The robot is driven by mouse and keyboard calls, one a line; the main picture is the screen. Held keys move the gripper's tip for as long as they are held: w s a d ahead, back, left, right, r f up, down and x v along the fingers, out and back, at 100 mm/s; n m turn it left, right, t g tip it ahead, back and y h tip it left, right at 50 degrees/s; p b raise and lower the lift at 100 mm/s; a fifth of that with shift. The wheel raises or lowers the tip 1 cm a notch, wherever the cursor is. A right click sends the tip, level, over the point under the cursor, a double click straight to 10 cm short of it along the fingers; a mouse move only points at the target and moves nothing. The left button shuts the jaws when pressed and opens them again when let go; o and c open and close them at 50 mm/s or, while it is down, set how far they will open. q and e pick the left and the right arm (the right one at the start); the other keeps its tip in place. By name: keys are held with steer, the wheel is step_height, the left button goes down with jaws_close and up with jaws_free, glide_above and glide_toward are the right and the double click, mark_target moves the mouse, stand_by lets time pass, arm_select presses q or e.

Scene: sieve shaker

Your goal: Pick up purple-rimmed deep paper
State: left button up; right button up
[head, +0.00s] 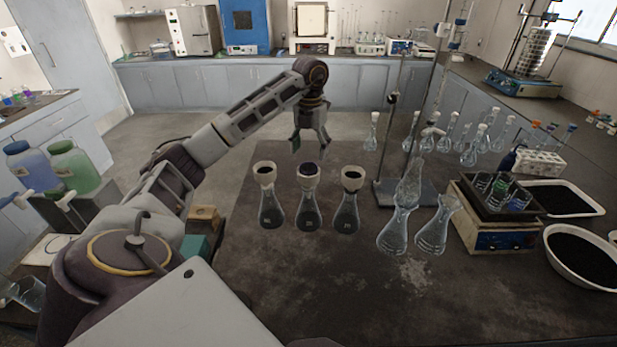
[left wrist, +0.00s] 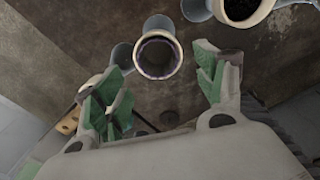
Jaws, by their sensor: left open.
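Three flasks with pale funnels stand in a row on the dark bench. The middle funnel (head: 308,182) has a dark, purplish paper inside its rim. In the left wrist view, the purple-rimmed paper (left wrist: 158,55) lines a round, pale funnel and looks deep and empty inside. My left gripper (head: 311,143) is open and points down, above and behind the middle flask. In the left wrist view, its green-padded fingers lie to either side of the purple-rimmed funnel, with nothing held. My right gripper is not in view.
The left flask (head: 271,208) and right flask (head: 346,212) stand close beside the middle one, their funnels holding dark material. A retort stand (head: 391,140) and clear flasks (head: 398,232) stand to the right. The bench front is clear.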

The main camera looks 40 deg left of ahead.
mark_target(309, 164)
arm_select(q)
steer(key=shift+f, duration=0.55)
steer(key=shift+f, duration=0.1)
steer(key=shift+s+a+f+p, duration=0.15)
steer(key=shift+f+p, duration=0.4)
steer(key=shift+f, duration=1.95)
steer(key=c, duration=0.5)
steer(key=shift+s, duration=0.15)
steer(key=shift+c, duration=1.1)
